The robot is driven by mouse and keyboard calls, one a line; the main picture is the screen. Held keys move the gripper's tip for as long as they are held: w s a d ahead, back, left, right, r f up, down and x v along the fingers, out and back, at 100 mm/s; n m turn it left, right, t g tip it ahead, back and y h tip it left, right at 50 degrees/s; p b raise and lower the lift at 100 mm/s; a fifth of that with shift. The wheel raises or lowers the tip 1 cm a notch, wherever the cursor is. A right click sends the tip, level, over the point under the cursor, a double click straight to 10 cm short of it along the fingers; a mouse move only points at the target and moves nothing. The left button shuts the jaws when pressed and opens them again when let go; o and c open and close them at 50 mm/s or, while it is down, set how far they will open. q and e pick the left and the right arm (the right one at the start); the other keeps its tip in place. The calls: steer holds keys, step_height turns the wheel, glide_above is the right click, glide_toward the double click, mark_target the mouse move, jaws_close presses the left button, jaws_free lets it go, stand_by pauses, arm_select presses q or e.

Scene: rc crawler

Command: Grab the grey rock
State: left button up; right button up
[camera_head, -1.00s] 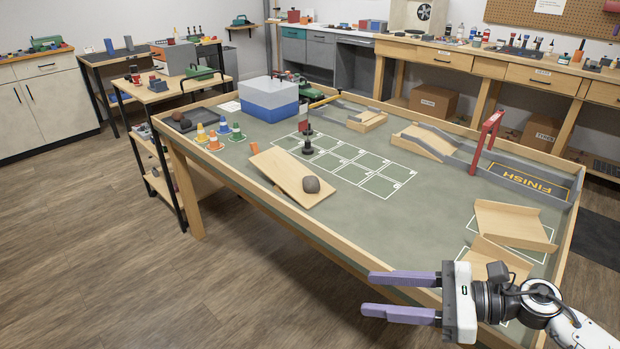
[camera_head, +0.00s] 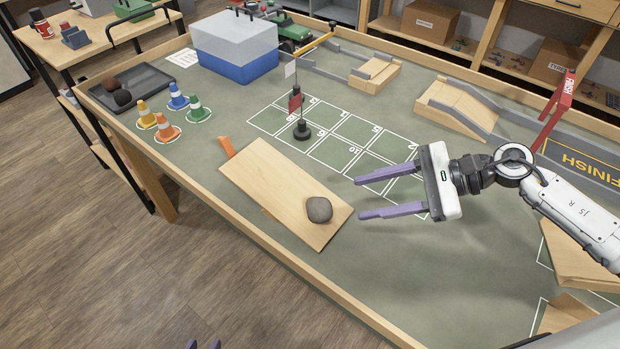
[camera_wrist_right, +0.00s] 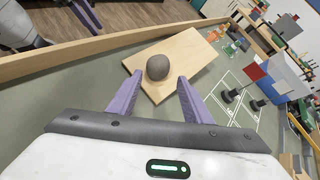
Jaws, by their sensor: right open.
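The grey rock (camera_head: 319,209) rests on the lower right part of a tilted wooden board (camera_head: 268,185) on the table. My right gripper (camera_head: 358,199) is open and empty, just right of the rock, its purple fingers pointing at it. In the right wrist view the rock (camera_wrist_right: 158,67) shows ahead of and between the two open fingertips (camera_wrist_right: 154,82), not held. Only the fingertips of my left gripper (camera_head: 204,345) show at the bottom edge of the head view, apart from each other, off the table's front side. Nothing shows between them.
A flagged black post (camera_head: 302,130) stands behind the board. Several small cones (camera_head: 167,130) and a dark tray (camera_head: 125,90) with dark rocks are at the left. A blue-grey box (camera_head: 235,50) stands at the back. The table's raised wooden rim (camera_head: 300,275) runs in front of the board.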

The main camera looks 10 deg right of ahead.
mark_target(329, 206)
steer(key=x, duration=0.4)
steer(key=shift+s+a+r+p, duration=0.1)
steer(key=shift+s+a+p, duration=0.05)
steer(key=shift+s+p, duration=0.15)
steer(key=p+x, duration=0.1)
steer(key=x, duration=0.3)
steer(key=shift+w+a, duration=0.1)
steer(key=shift+w, duration=0.1)
steer(key=shift+w+a+f, duration=0.15)
steer(key=shift+a+f, duration=0.2)
steer(key=shift+f, duration=0.15)
steer(key=c, duration=0.9)
arm_select(q)
steer(key=shift+s+a+r, duration=0.15)
steer(key=shift+s, duration=0.4)
steer(key=shift+s+a+r, duration=0.1)
steer(key=shift+s+a, duration=0.05)
steer(key=shift+s, duration=0.35)
arm_select(e)
steer(key=shift+o, duration=0.2)
